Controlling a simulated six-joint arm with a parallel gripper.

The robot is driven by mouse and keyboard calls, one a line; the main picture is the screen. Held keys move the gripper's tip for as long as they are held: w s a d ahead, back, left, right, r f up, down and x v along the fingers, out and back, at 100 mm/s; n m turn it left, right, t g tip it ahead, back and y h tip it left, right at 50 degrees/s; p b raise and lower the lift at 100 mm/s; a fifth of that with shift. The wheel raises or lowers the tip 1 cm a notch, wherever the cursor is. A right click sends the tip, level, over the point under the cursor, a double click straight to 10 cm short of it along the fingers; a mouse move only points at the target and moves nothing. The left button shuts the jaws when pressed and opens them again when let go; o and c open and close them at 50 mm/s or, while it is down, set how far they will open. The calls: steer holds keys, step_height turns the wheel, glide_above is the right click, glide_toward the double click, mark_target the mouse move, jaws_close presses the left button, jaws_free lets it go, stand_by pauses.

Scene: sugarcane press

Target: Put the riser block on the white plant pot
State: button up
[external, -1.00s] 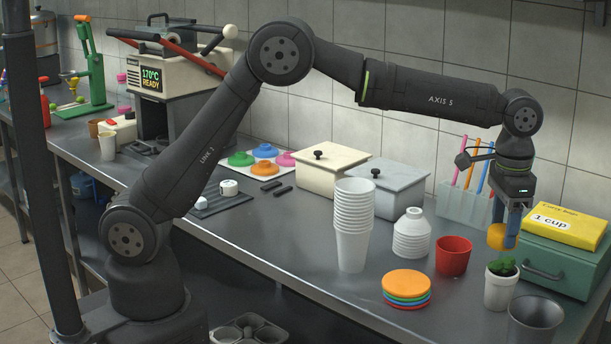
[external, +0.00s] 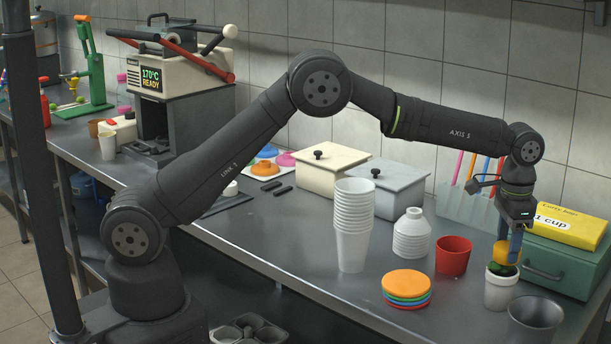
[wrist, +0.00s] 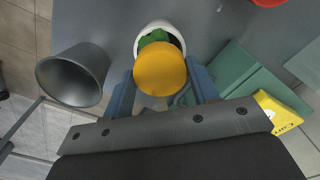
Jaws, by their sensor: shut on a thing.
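The riser block, a yellow-orange round-faced piece, is held between the blue fingers of my gripper (external: 514,250). The riser block (external: 502,253) is directly over the white plant pot (external: 500,292), at the level of its green plant. In the wrist view, the riser block (wrist: 160,69) lies between the fingers and covers much of the pot's opening. The white pot's rim (wrist: 158,26) and some green leaves (wrist: 154,37) show behind it. I cannot tell whether the block touches the plant or rim.
A dark metal cup (external: 535,320) stands just in front of the pot. A red cup (external: 453,256) and stacked coloured discs (external: 407,284) are to its left. A green box (external: 560,265) with a yellow packet (external: 567,227) stands close on the right.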

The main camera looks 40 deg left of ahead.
mark_target(507, 247)
steer(key=shift+f, duration=1.1)
steer(key=shift+f, duration=0.2)
steer(key=o, duration=1)
step_height(507, 247, up, 12)
steer(key=shift+r, duration=0.2)
